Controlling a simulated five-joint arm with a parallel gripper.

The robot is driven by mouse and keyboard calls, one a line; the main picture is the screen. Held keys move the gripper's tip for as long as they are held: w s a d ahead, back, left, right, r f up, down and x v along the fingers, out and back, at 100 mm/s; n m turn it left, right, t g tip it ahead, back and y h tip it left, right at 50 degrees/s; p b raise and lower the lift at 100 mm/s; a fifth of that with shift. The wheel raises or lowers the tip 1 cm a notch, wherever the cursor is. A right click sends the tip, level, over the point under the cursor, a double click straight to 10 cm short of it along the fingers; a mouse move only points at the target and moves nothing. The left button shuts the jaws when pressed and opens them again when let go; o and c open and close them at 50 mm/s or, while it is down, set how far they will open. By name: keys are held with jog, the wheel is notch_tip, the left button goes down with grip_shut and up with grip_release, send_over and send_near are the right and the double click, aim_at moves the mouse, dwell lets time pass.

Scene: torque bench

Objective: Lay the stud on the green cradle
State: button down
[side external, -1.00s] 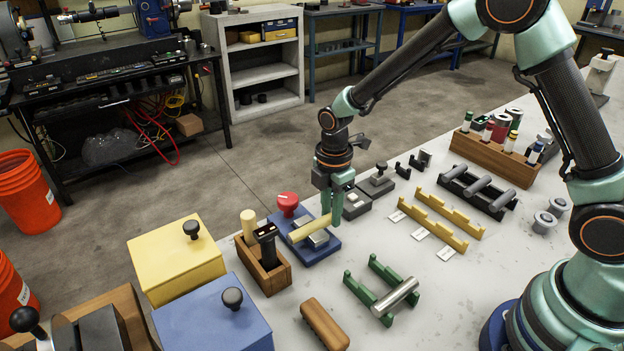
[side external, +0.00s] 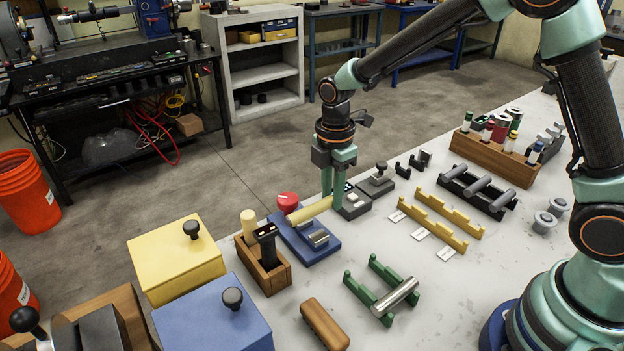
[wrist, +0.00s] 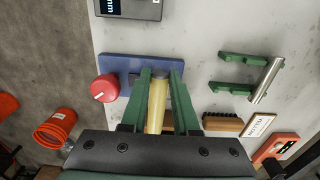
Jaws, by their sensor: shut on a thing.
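My gripper (side external: 333,211) is shut on a yellow cylindrical stud (side external: 308,211), gripped near its right end and held tilted slightly above the blue fixture (side external: 287,236). In the wrist view the stud (wrist: 156,105) runs between the two green fingers (wrist: 161,74). The green cradle (side external: 355,287) is two notched green rails on the table, right of and nearer than the blue fixture. A steel rod (side external: 398,295) lies across its near end. The cradle's farther notches look empty. The cradle also shows at the right in the wrist view (wrist: 238,57).
The blue fixture carries a red knob (side external: 288,201) and a steel cylinder (side external: 318,238). A wooden holder (side external: 270,276) with an upright yellow cylinder stands left. A brown brush-like block (side external: 325,324) lies nearer the front.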

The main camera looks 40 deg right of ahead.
jog(key=s+d+r, duration=0.2)
jog(key=s+d, duration=0.1)
jog(key=s, duration=1)
jog(key=shift+s+r, duration=0.2)
jog(key=shift+s, duration=0.15)
jog(key=shift+f, duration=0.15)
jog(key=shift+f, duration=2.75)
jog(key=shift+f, duration=1.45)
dwell(0.7)
jog(key=c, duration=0.6)
grip_release()
